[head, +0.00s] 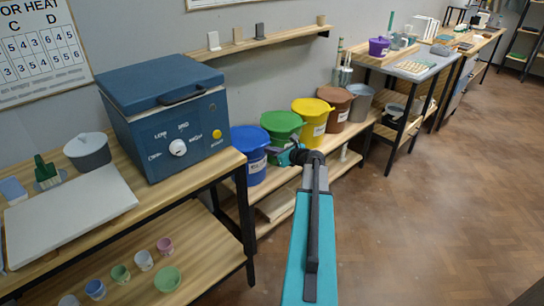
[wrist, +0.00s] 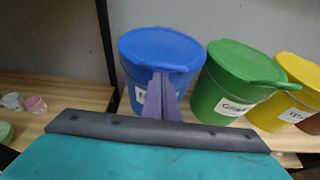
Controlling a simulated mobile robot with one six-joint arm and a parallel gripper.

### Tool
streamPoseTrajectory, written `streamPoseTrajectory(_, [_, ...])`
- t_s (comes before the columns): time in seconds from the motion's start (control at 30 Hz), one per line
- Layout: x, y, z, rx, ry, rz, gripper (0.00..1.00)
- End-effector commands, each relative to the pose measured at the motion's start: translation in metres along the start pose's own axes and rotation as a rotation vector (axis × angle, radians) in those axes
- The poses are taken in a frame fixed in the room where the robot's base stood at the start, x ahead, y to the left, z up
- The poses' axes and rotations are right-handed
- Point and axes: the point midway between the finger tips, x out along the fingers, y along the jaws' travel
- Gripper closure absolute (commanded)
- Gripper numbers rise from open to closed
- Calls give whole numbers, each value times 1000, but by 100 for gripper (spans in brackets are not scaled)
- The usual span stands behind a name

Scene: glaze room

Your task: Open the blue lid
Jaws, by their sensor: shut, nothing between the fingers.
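A blue bucket with a blue lid (head: 249,134) stands at the left end of a row of buckets on a low wooden shelf. In the wrist view the lid (wrist: 160,47) lies flat and closed on the bucket (wrist: 133,88), with a small tab at its front edge. My gripper (head: 272,150) reaches in from the right toward this bucket. In the wrist view my gripper's fingers (wrist: 160,80) are shut and empty. Their tips overlap the lid's front edge near the tab; I cannot tell whether they touch. The fingers hide part of the bucket's front and label.
Lidded green (head: 281,122), yellow (head: 313,108) and brown (head: 337,95) buckets stand to the right, close together. A blue kiln (head: 165,120) with its lid down stands on the left table, whose black leg (head: 244,215) is near the blue bucket. The floor at right is free.

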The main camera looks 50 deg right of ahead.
Motion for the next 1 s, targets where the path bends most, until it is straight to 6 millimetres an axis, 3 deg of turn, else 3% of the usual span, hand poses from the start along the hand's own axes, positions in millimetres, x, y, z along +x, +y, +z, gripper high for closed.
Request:
streamPoseTrajectory(0.27, [0, 0, 1, 0, 0, -1, 100])
streamPoseTrajectory(0.3, [-5, 17, 0, 1, 1, 0, 100])
streamPoseTrajectory(0.43, [0, 3, 1, 0, 1, 0, 100])
streamPoseTrajectory(1.0, [-3, 0, 21, 0, 52, 3, 100])
